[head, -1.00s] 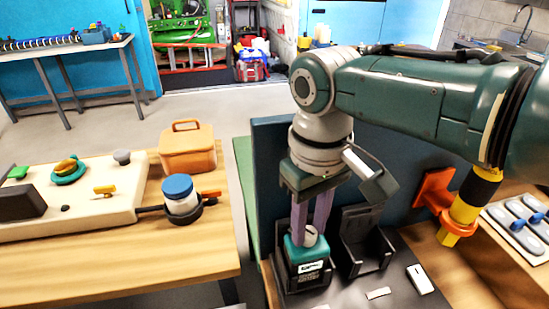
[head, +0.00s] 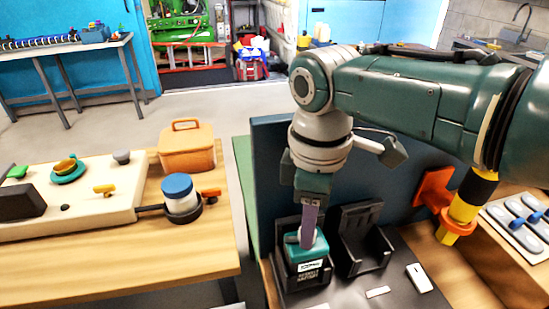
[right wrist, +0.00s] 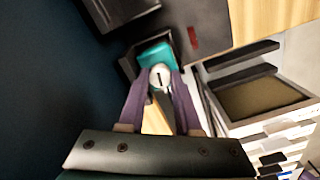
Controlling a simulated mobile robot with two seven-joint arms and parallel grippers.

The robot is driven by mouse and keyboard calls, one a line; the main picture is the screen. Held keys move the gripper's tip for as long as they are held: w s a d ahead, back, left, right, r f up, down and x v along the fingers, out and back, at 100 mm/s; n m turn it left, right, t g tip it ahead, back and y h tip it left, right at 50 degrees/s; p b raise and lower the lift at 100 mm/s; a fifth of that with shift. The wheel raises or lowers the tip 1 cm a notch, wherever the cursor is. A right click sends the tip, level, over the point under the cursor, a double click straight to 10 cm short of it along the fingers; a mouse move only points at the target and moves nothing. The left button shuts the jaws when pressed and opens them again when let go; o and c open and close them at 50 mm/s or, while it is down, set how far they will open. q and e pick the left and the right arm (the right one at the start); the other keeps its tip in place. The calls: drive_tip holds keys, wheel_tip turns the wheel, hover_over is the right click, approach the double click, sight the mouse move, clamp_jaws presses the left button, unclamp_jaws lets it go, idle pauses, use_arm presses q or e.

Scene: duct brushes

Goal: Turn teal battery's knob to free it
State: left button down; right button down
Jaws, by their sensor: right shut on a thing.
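The teal battery (head: 321,247) sits in the left black dock (head: 292,279) at the front of the right-hand table, and its teal top also shows in the right wrist view (right wrist: 155,54). My right gripper (head: 307,240) points down over the battery. Its purple fingers are shut on the pale round knob (right wrist: 160,77) on the battery's top; the knob has a dark slot mark. In the head view the fingers hide most of the knob. My left gripper is in neither view.
An empty black dock (head: 364,247) stands right of the battery, before a dark blue upright panel (head: 270,165). An orange bracket holds a yellow-black cylinder (head: 467,207) at the right. The left table carries a blue-lidded jar (head: 179,194) and an orange case (head: 187,150).

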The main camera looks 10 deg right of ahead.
drive_tip(key=shift+n, duration=0.3)
idle(0.4)
drive_tip(key=c, duration=0.6)
unclamp_jaws()
